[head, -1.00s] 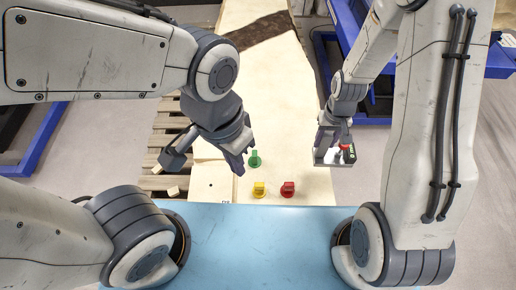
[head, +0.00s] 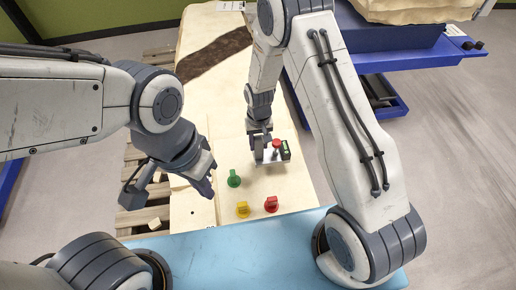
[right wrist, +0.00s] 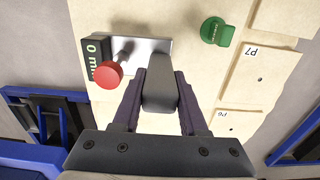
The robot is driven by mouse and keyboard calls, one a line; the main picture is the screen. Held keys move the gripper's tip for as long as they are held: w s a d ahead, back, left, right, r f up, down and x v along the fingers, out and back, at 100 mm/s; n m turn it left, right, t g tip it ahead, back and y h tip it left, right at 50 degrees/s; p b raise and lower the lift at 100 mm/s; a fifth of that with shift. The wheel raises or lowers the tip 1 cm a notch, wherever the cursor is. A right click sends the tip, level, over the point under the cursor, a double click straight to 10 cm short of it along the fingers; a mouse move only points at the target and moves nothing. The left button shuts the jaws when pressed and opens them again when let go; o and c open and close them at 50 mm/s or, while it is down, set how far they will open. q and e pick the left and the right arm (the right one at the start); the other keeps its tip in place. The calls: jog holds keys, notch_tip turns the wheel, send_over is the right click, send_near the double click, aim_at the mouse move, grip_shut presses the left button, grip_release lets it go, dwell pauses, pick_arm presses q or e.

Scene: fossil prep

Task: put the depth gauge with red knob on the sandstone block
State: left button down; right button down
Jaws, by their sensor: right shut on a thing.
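The depth gauge (head: 271,158) has a red knob, a flat silver plate and a dark display box. It is in my right gripper (head: 262,148), above the pale table near its right edge. In the right wrist view the gauge's red knob (right wrist: 110,74) is left of the fingers, and my right gripper (right wrist: 160,85) is shut on the gauge's grey bar. A rough tan block, seemingly the sandstone block (head: 405,10), is at the top right, cut off by the picture edge. My left gripper (head: 208,178) is over the table's left side, apart from the gauge; its finger gap is unclear.
Green (head: 234,178), yellow (head: 242,209) and red (head: 271,204) knobbed pieces stand on the pale table (head: 225,110). The green piece (right wrist: 217,31) also shows in the right wrist view. A blue stand (head: 385,60) is under the tan block. A wooden pallet (head: 140,222) lies at left.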

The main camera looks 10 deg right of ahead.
aim_at(258, 151)
jog(key=shift+w+a+f, duration=0.2)
jog(key=shift+w+f, duration=0.05)
jog(key=shift+f, duration=0.05)
notch_tip(258, 151, down, 3)
jog(key=shift+p, duration=0.5)
jog(key=shift+f, duration=0.45)
jog(key=shift+f, duration=0.1)
jog(key=shift+c, duration=2.2)
grip_release()
